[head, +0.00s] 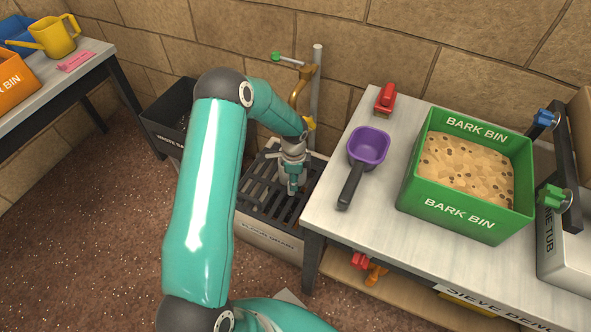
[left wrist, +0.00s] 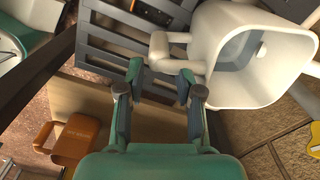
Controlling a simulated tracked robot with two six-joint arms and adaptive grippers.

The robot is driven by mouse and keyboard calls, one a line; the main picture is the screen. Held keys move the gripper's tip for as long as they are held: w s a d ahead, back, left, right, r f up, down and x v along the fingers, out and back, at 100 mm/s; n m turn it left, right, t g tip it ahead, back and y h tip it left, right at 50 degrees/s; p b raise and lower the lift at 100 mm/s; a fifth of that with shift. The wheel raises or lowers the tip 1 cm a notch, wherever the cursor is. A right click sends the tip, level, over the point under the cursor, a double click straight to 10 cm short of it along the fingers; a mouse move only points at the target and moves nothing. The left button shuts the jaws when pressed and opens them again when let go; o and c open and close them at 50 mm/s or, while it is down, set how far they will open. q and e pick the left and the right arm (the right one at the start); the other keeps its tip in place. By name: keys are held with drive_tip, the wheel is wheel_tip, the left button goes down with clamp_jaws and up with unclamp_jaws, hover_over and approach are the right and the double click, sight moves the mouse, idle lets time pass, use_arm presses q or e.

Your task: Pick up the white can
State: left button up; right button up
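The white can (left wrist: 285,70) fills the upper right of the left wrist view, its wide mouth facing the camera. Its white handle (left wrist: 163,55) reaches left, just beyond my left gripper's fingertips. My left gripper (left wrist: 160,82) is open, with a clear gap between its fingers. The handle lies at the far end of that gap; I cannot tell whether it touches a finger. In the head view my left gripper (head: 292,188) points down over the dark slatted drain (head: 258,203). I cannot make out the can there. My right gripper is not in view.
A bench to the right bears a purple scoop (head: 368,144), a red stapler-like object (head: 385,98) and a green bark bin (head: 467,216). A grey post (head: 316,75) stands behind the drain. A dark bin (head: 165,118) is left of it. An orange item (left wrist: 76,142) lies lower left in the wrist view.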

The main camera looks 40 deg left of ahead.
use_arm(q)
wheel_tip(320, 180, down, 5)
drive_tip(key=shift+s+a+r+b, duration=0.1)
drive_tip(key=shift+a+b, duration=0.05)
drive_tip(key=shift+b, duration=0.6)
clamp_jaws()
drive_tip(key=shift+r, duration=0.1)
